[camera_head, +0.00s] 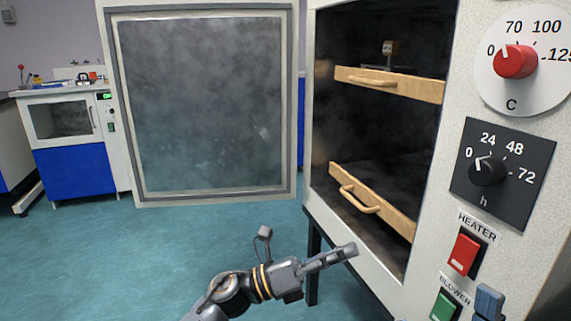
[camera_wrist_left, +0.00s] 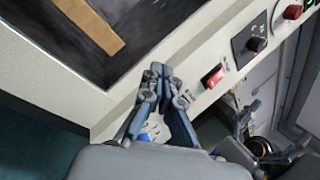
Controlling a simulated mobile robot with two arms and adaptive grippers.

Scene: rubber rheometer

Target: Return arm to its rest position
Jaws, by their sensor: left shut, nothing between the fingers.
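My left gripper (camera_head: 335,256) is shut and empty. In the head view it is low in front of the oven, below the door opening, with its fingers pointing right toward the front frame. In the left wrist view its closed fingertips (camera_wrist_left: 160,72) lie over the oven's pale front edge, left of the red heater switch (camera_wrist_left: 214,76). I see no clear contact with the oven. A blue-grey piece (camera_head: 488,302) at the bottom right of the head view looks like part of my right gripper; its jaws cannot be made out.
The oven door (camera_head: 205,105) stands wide open to the left. Inside are an upper wooden-fronted shelf (camera_head: 410,86) and a lower one (camera_head: 395,213). The panel has a red knob (camera_head: 514,62), a black knob (camera_head: 487,172), a red heater switch (camera_head: 464,254) and a green blower switch (camera_head: 444,306).

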